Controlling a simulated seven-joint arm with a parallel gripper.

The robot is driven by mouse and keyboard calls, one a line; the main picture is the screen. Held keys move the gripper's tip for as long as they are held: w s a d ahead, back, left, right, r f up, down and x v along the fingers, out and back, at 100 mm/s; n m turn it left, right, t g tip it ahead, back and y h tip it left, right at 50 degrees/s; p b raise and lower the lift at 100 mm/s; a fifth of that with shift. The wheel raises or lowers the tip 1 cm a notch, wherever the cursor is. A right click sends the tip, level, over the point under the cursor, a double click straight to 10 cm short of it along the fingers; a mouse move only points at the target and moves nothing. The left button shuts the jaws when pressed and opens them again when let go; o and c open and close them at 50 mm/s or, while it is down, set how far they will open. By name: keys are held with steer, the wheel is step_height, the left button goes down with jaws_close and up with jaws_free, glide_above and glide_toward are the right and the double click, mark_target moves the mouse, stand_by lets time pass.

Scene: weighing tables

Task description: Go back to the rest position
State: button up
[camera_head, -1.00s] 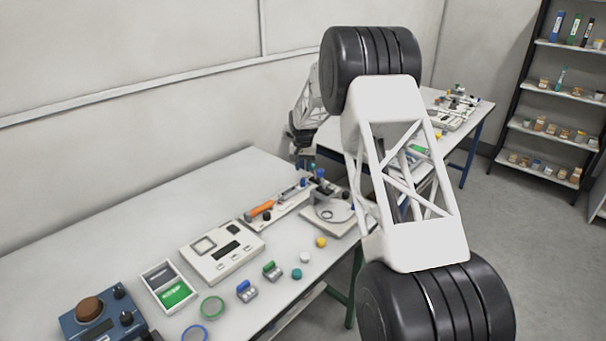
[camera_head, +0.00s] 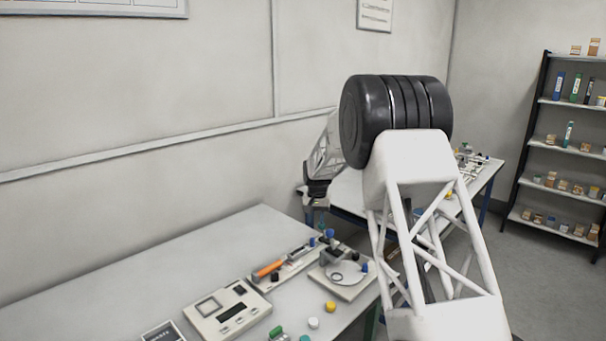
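My arm rises on the right side of the head view, with a white lattice link and a black ribbed joint at its top. Its far part folds down behind that joint. The dark end with my gripper (camera_head: 318,192) shows at the left of the joint, in front of the wall and near the left edge of the far table. It is small and partly hidden, so I cannot tell whether the fingers are open or shut. I see no object in it.
The near table (camera_head: 130,275) holds a scale (camera_head: 227,311), an orange-handled tool (camera_head: 267,270), a round-plated device (camera_head: 343,275), a yellow cap (camera_head: 330,307) and a white cap (camera_head: 313,323). A far table (camera_head: 352,190) and a shelf (camera_head: 560,147) stand behind. The near table's back left is bare.

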steer(key=s+d+r, duration=0.3)
steer(key=s+r, duration=0.4)
steer(key=s, duration=0.3)
steer(key=s+d+r+t, duration=0.1)
steer(key=s+d+r, duration=0.2)
steer(key=s+r, duration=0.55)
steer(key=s+d+r, duration=0.3)
steer(key=s+r, duration=0.2)
steer(key=s, duration=0.8)
steer(key=s+d+f, duration=0.2)
steer(key=s, duration=1.6)
steer(key=s+d+f+n+t, duration=0.1)
steer(key=s+d, duration=0.1)
steer(key=s, duration=1.6)
steer(key=shift+s+f+n, duration=0.3)
steer(key=shift+s+f, duration=0.05)
steer(key=shift+f, duration=0.05)
steer(key=shift+d, duration=0.1)
